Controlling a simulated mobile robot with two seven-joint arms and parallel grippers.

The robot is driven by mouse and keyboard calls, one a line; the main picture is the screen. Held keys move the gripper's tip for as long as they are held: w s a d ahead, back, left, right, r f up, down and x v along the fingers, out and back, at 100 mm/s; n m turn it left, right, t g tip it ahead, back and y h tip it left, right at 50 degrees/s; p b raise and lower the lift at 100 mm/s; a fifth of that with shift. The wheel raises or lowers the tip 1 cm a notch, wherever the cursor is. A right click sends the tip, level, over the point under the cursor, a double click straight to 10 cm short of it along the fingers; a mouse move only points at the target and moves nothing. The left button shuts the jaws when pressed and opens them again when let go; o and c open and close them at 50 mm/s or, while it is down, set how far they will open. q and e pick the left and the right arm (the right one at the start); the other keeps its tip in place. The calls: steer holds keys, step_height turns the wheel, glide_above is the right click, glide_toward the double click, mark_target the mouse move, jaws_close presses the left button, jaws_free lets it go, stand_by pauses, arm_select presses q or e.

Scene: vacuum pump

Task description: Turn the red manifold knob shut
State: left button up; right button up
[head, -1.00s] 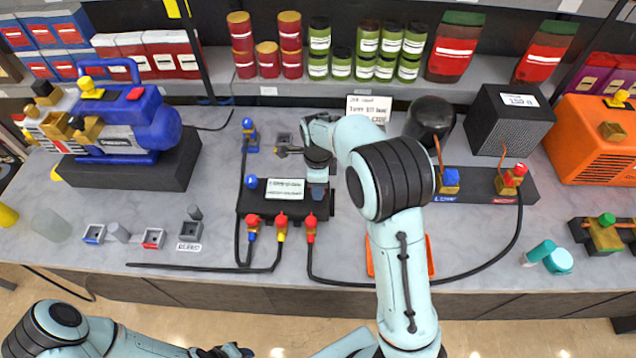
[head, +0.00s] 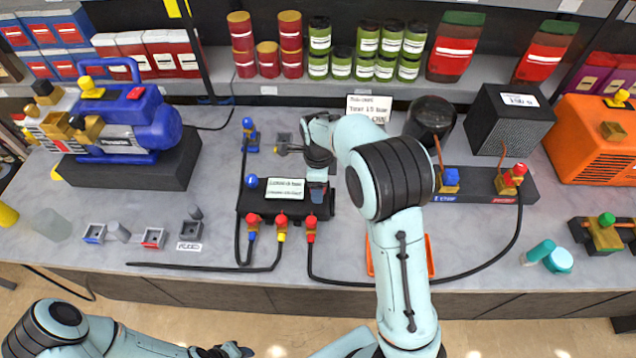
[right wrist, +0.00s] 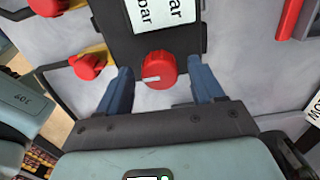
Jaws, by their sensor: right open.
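The black manifold (head: 262,209) lies on the bench with a white label (head: 285,189) on top and a blue knob (head: 252,181) at its left end. The red manifold knob (right wrist: 158,70) shows in the right wrist view, with a pale pointer line on its face. My right gripper (right wrist: 161,78) is open, its two blue fingers on either side of the knob with visible gaps. In the head view my right gripper (head: 317,190) is over the manifold's right end and hides the knob. My left gripper (head: 232,351) is low at the bottom edge, away from the bench.
Hoses run from the red, yellow and blue fittings (head: 282,230) at the manifold's front. A blue pump (head: 125,125) stands at left, a dark glass vessel (head: 430,118) and black box (head: 512,115) at right. Small square holders (head: 153,238) sit at front left.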

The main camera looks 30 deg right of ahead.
arm_select(q)
steer(key=shift+w+r+p, duration=0.45)
steer(key=shift+w+r, duration=0.2)
steer(key=shift+w, duration=0.1)
arm_select(e)
step_height(320, 180, up, 13)
steer(key=shift+r, duration=0.15)
